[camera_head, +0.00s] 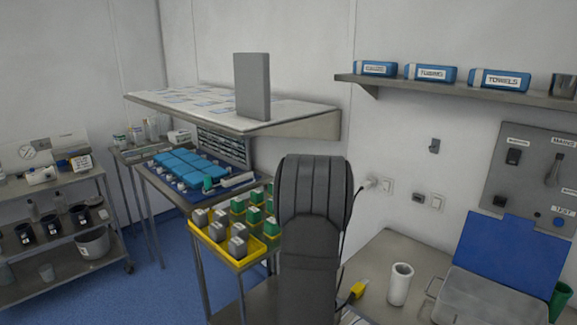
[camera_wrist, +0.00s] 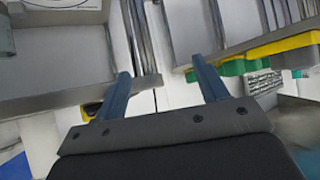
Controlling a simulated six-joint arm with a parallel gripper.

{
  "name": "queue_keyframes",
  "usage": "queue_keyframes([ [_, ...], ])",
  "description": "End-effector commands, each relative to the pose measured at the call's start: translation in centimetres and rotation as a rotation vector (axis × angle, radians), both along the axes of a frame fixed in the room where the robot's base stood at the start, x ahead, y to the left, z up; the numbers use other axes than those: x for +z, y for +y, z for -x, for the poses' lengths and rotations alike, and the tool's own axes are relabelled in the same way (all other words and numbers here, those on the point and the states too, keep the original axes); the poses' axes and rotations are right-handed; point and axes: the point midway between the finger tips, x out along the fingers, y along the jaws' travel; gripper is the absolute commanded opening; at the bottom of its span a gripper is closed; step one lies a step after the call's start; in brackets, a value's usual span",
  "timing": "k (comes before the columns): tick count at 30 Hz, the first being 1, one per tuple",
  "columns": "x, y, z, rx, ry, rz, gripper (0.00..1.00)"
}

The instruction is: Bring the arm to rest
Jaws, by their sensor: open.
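My gripper (camera_wrist: 160,67) shows in the wrist view with its two blue fingers wide apart and nothing between them. In the head view a dark upright link of my own arm stands in the middle, in front of the table. My gripper itself cannot be made out in that view. Past the fingers, the wrist view shows grey metal surfaces and rails, tilted. A yellow tray edge (camera_wrist: 285,45) with green items lies to the right of the fingers, apart from them.
A yellow tray (camera_head: 237,262) with grey and green blocks stands left of my arm. A grey shelf (camera_head: 300,127) bears an upright grey slab (camera_head: 252,87).

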Motion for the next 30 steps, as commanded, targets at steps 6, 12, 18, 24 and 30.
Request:
queue_keyframes([
  [6, -1.3, 1.6, -0.2, 0.05, 0.115, -0.019, 0.67],
  [12, -2.3, 2.9, -0.2, 0.086, 0.222, -0.033, 0.67],
  [18, -3.2, 4.0, 0.1, 0.113, 0.329, -0.043, 0.67],
  [24, -3.8, 4.9, 0.5, 0.13, 0.418, -0.051, 0.67],
  [30, -4.0, 5.3, 0.7, 0.138, 0.463, -0.055, 0.67],
])
